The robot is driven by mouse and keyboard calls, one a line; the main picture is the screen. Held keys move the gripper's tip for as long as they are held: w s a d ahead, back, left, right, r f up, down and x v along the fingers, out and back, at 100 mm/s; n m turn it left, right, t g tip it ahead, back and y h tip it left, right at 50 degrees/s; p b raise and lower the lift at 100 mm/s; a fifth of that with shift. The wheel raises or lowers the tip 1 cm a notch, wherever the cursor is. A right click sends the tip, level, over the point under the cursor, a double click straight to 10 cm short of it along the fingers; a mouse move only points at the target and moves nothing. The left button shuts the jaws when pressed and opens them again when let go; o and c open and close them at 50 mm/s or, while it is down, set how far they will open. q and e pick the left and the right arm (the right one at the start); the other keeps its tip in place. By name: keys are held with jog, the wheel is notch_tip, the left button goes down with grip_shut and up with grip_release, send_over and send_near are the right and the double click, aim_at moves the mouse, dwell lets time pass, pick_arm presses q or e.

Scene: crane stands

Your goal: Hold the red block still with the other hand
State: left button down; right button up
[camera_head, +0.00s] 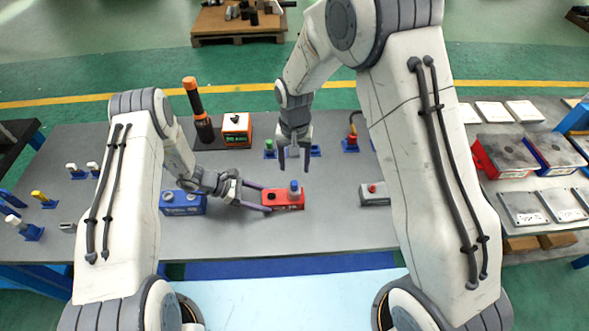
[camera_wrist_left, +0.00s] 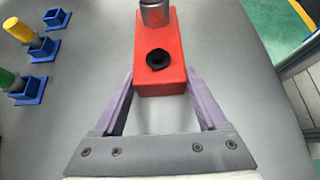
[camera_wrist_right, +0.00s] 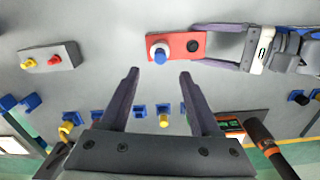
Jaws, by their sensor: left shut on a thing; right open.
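The red block (camera_head: 284,205) lies on the grey table, with a blue-topped grey peg standing at its right end and a black round part at its left. My left gripper (camera_head: 266,199) is shut on the left end of the red block. In the left wrist view, its two fingers (camera_wrist_left: 160,86) lie along the sides of the near end of the block (camera_wrist_left: 174,47). My right gripper (camera_head: 294,168) is open and empty, pointing down above the table behind the block. In the right wrist view, its fingertips (camera_wrist_right: 158,73) are apart, with the red block (camera_wrist_right: 178,43) beyond them.
A blue block (camera_head: 183,204) stands left of the red block, and a grey block with a red button (camera_head: 374,194) stands to the right. An orange device (camera_head: 237,127) and a black-orange cylinder (camera_head: 200,113) stand at the back. Small blue holders (camera_head: 269,153) stand along the back.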

notch_tip(320, 180, up, 9)
jog(key=shift+f, duration=0.2)
pick_arm(q)
grip_release()
jog(key=shift+a+r, duration=0.1)
